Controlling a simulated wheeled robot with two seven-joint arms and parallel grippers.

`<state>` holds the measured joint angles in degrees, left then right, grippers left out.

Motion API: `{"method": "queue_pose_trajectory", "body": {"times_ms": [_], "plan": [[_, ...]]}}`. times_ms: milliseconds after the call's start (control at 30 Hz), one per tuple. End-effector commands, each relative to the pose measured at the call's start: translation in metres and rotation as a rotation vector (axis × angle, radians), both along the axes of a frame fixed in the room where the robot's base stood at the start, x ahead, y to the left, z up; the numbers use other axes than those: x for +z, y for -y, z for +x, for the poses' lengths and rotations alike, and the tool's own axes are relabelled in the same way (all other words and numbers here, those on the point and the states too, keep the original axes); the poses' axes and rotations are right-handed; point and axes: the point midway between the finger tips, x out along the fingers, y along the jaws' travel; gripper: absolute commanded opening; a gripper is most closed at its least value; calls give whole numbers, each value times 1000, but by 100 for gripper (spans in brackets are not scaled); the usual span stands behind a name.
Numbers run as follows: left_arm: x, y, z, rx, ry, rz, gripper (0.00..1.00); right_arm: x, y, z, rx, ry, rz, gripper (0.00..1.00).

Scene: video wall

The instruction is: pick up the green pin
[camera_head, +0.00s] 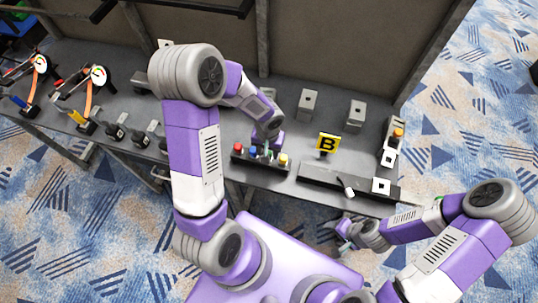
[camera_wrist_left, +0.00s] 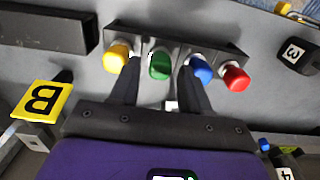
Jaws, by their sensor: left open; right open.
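The green pin (camera_wrist_left: 160,65) stands in a black rack (camera_wrist_left: 136,38) in the left wrist view, between a yellow pin (camera_wrist_left: 116,57) and a blue pin (camera_wrist_left: 201,68). A red pin (camera_wrist_left: 236,78) is at the end past the blue one. My left gripper (camera_wrist_left: 158,80) is open, with one finger on each side of the green pin's line; I cannot tell whether they touch it. In the head view the left gripper is over the rack (camera_head: 260,163) and partly hides the pins. My right gripper (camera_head: 345,235) is open and empty, off the table's front edge.
A yellow "B" sign (camera_head: 327,143) and a long dark tray (camera_head: 345,184) stand right of the rack. Grey blocks (camera_head: 308,103) are behind. Tools with orange straps (camera_head: 90,100) are at the left. Bare table lies between the rack and the blocks.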

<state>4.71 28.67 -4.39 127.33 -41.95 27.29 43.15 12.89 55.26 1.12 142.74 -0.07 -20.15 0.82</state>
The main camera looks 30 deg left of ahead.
Motion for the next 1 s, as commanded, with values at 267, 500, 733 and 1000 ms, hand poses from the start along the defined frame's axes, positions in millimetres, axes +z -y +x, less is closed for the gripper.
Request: {"method": "queue_pose_trajectory", "body": {"times_ms": [267, 500, 733, 1000], "plan": [[-40, -2, 4, -1, -1, -1, 47, -8, 0, 0, 0, 0, 0, 59], [-42, -2, 4, 0, 0, -2, 47, -8, 0, 0, 0, 1, 0, 59], [-42, -2, 4, 0, 0, -2, 19, -8, 0, 0, 0, 1, 0, 59], [-42, -2, 4, 0, 0, -2, 1, -8, 0, 0, 0, 1, 0, 59]]}}
